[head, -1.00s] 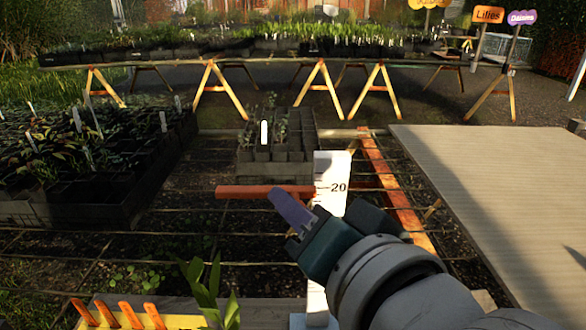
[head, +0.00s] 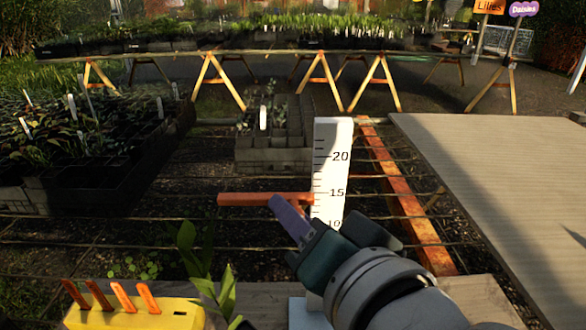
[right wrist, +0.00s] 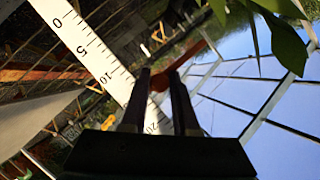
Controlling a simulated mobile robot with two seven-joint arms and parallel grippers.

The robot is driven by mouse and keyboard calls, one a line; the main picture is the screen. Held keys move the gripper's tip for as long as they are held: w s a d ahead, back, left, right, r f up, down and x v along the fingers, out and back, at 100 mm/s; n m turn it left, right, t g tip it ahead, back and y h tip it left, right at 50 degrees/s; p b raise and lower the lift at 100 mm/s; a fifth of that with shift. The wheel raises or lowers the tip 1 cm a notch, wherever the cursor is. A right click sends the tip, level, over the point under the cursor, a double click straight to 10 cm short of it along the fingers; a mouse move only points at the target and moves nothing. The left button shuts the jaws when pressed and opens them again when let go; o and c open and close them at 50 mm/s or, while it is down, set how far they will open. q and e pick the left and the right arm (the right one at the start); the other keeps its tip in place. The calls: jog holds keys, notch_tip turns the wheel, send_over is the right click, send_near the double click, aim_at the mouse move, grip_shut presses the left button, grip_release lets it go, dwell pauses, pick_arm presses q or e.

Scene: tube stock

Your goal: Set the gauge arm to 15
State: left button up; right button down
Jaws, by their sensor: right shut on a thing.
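The gauge (head: 331,170) is a white upright board with black ticks and the numbers 10, 15 and 20, in the middle of the head view. Its arm (head: 250,199) is an orange-red bar that sticks out level to the left, close to the 15 mark, by eye slightly below it. My right gripper (head: 279,208) is shut on the gauge arm near the board. In the right wrist view, the orange arm (right wrist: 166,78) shows between the two fingers, beside the slanted white scale (right wrist: 95,58). My left gripper is out of view.
A yellow block (head: 140,314) with several orange tags and a leafy plant (head: 228,293) stand at the front left. Black seedling trays (head: 110,190) fill the left, and a grey tray (head: 272,158) stands behind the gauge. A wide flat board (head: 480,190) lies at right.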

jog(key=c, duration=0.7)
grip_release()
jog(key=shift+w+r, duration=0.1)
jog(key=shift+r, duration=0.05)
jog(key=p+v, duration=0.1)
jog(key=v, duration=0.9)
